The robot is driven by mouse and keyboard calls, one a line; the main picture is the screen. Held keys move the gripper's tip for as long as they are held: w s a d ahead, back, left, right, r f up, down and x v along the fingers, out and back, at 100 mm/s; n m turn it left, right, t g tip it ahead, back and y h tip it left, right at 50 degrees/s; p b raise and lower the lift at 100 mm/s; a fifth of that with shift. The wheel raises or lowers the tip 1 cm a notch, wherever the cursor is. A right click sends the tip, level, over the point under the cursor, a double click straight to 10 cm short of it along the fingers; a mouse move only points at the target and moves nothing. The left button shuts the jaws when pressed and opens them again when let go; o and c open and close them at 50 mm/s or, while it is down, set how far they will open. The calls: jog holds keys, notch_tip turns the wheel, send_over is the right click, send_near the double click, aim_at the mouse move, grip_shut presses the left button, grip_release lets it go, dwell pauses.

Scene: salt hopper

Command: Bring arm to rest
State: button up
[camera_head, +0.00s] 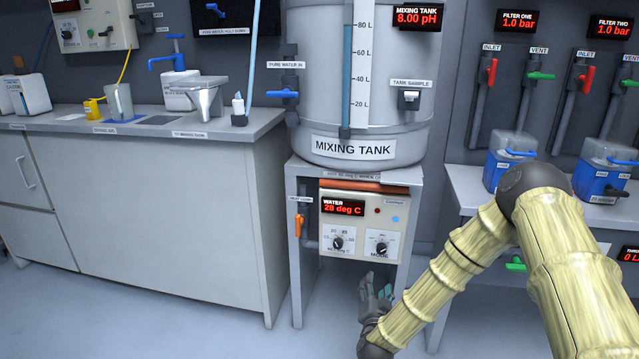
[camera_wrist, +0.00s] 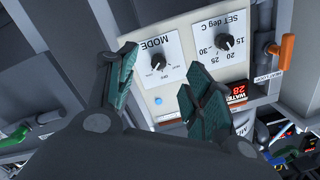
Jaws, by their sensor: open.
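My arm (camera_head: 447,270) reaches down in front of the mixing tank stand, bent at a dark joint on the right. My gripper (camera_head: 378,288) is open and empty, low in front of the stand and below the heater panel. In the wrist view my gripper (camera_wrist: 158,88) shows two spread teal fingers with nothing between them. The panel also fills the middle of the wrist view (camera_wrist: 192,65), apart from the fingers as far as I can tell.
The mixing tank (camera_head: 300,100) stands on a grey stand (camera_head: 299,250). An orange valve handle (camera_head: 298,226) is at its left. A counter (camera_head: 200,140) is on the left; a filter bench (camera_head: 462,185) is close behind my arm. Floor in front is clear.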

jog(key=s+a+f+n+g+y, duration=0.3)
jog(key=s+f+g, duration=0.1)
jog(key=s+f, duration=0.6)
jog(key=s+a+f+n+g+y, duration=0.2)
jog(key=s+f+n+g, duration=0.15)
jog(key=s+f, duration=0.6)
jog(key=s+d+f+n+g, duration=0.1)
jog(key=s+d+g, duration=0.15)
jog(key=s, duration=0.75)
jog(key=s+d+n+g, duration=0.1)
jog(key=s+g, duration=0.2)
jog(key=s, duration=0.7)
jog(key=s+d+f+n+g, duration=0.1)
jog(key=s+d+g, duration=0.15)
jog(key=s, duration=0.75)
notch_tip(320, 180, up, 28)
jog(key=g+p, duration=0.1)
jog(key=p, duration=2.7)
jog(key=shift+s+a+h, duration=0.3)
jog(key=shift+s+h, duration=0.05)
jog(key=shift+h, duration=0.05)
